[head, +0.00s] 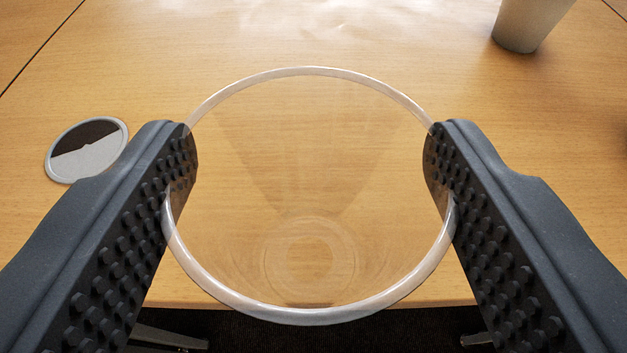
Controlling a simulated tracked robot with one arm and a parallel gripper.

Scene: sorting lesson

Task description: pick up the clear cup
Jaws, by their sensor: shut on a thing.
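The clear cup (310,262) is in the middle of the head view, seen from above through its wide round rim. It is see-through, and its narrower base shows as rings low in the picture. My gripper (309,165) has one dark studded finger on each side of the cup. Both fingers press on the cup's rim at its left and right, so the gripper is shut on it. I cannot tell from this view whether the cup's base touches the table.
A whitish cup (528,22) stands at the top right, partly cut off. A round grey-rimmed disc (88,150) lies at the left, beside the left finger. The table beyond the clear cup is free.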

